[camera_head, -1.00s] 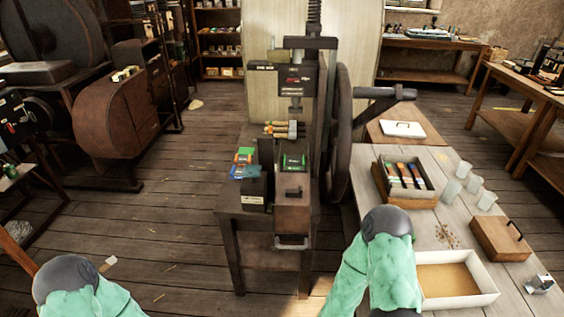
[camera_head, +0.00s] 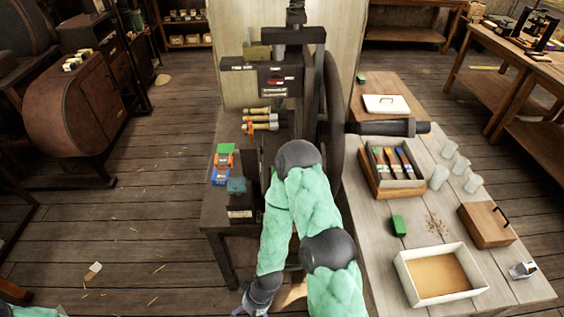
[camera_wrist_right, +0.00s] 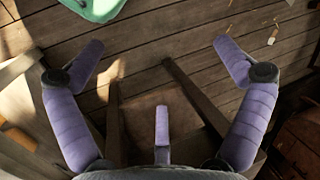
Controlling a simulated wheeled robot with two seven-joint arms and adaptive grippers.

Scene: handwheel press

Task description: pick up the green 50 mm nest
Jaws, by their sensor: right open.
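Several green blocks are in the head view; I cannot read which is the 50 mm nest. One green block (camera_head: 399,225) lies on the pale bench right of the press. Another green piece (camera_head: 226,149) tops the small coloured blocks left on the press stand. A small green piece (camera_head: 361,79) lies farther back on the bench. The press bed's middle is hidden behind my right arm. My right gripper (camera_head: 244,302) hangs low in front of the press stand, away from the green blocks. In the right wrist view it (camera_wrist_right: 160,62) is open and empty over floorboards. My left gripper is out of view.
The press handwheel (camera_head: 329,125) and its handle (camera_head: 385,128) stand beside my right arm. On the bench are a brush box (camera_head: 398,185), white cups (camera_head: 440,177), a white tray (camera_head: 473,266) and a wooden box (camera_head: 486,226).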

